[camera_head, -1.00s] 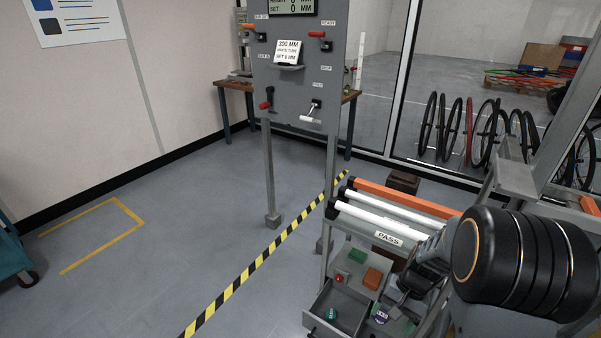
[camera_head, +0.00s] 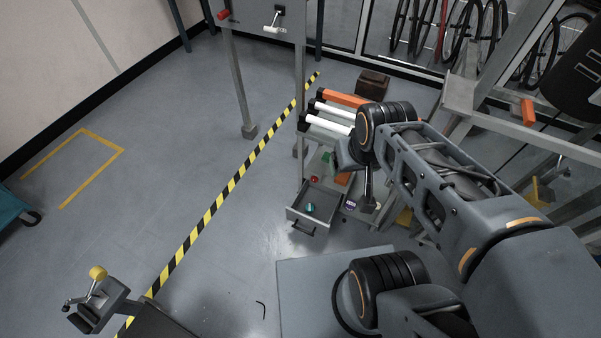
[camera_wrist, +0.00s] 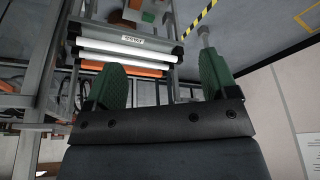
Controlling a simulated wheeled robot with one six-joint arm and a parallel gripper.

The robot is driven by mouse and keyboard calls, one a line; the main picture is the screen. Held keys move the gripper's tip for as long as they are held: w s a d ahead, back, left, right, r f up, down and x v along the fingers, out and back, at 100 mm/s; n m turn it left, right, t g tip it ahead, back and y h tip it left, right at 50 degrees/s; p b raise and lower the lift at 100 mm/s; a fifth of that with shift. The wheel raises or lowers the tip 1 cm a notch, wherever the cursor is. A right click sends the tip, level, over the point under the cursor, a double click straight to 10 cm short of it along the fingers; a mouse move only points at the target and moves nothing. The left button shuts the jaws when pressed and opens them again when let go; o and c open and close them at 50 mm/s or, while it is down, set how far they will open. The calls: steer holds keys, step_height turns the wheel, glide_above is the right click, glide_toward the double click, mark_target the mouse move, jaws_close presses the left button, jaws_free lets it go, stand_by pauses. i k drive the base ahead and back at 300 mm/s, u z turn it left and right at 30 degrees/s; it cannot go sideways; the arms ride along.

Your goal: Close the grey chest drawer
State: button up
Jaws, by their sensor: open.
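The grey drawer (camera_head: 299,222) stands pulled out toward the lower left of its unit in the head view, with a dark handle on its front. A small teal round piece (camera_head: 310,208) lies inside it. My arm reaches in from the right and ends above and to the right of the drawer, hiding part of the unit. In the wrist view my gripper (camera_wrist: 160,68) is open, its two green fingers wide apart with nothing held between them. The drawer cannot be made out in the wrist view.
White and orange rollers (camera_head: 330,122) sit above the drawer unit; they also show in the wrist view (camera_wrist: 125,48). A red button (camera_head: 315,179) and an orange block (camera_head: 343,178) are behind the drawer. Floor left of the drawer is clear, crossed by a striped tape (camera_head: 232,185).

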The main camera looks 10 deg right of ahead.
mark_target(326, 202)
steer(key=u, duration=1.95)
steer(key=i, duration=0.4)
steer(key=z, duration=0.05)
